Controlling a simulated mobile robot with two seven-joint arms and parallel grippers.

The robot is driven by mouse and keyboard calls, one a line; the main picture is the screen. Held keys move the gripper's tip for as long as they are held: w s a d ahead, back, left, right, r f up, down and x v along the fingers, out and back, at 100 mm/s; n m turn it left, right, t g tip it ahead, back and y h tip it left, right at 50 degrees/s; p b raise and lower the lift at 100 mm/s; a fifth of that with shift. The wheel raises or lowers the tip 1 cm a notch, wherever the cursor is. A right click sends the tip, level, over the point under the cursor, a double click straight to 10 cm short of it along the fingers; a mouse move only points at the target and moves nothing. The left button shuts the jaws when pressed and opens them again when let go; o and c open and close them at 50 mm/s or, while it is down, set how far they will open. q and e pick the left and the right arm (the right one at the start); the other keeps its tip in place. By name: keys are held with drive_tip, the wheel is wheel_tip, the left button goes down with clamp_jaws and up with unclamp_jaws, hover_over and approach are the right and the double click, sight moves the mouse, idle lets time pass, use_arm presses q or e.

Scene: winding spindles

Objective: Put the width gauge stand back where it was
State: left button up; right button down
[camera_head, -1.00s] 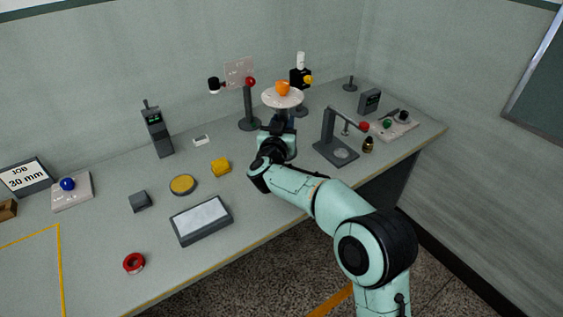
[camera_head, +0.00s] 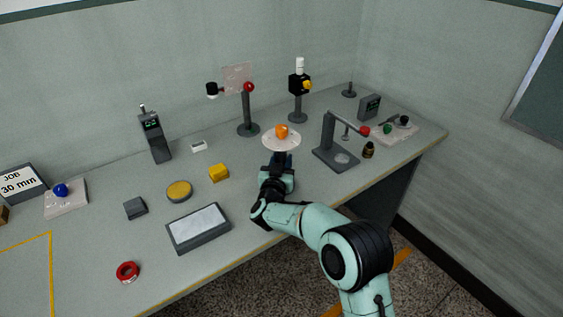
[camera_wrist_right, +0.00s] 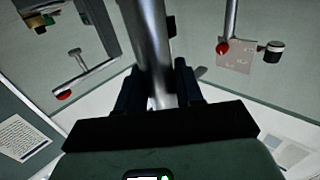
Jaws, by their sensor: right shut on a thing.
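In the right wrist view the post (camera_wrist_right: 147,40) runs between the two dark fingers (camera_wrist_right: 160,88). The lower part and foot of the stand are hidden behind my gripper in the head view, so I cannot tell whether it touches the table. My left gripper is in neither view.
A grey frame with a red-tipped arm (camera_head: 328,135) is close on the right. A yellow block (camera_head: 219,173) and grey tray (camera_head: 198,228) lie left.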

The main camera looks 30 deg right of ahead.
drive_tip(key=c, duration=0.7)
unclamp_jaws()
drive_tip(key=shift+f, duration=0.1)
drive_tip(key=shift+r, duration=0.2)
drive_tip(key=v, duration=1.2)
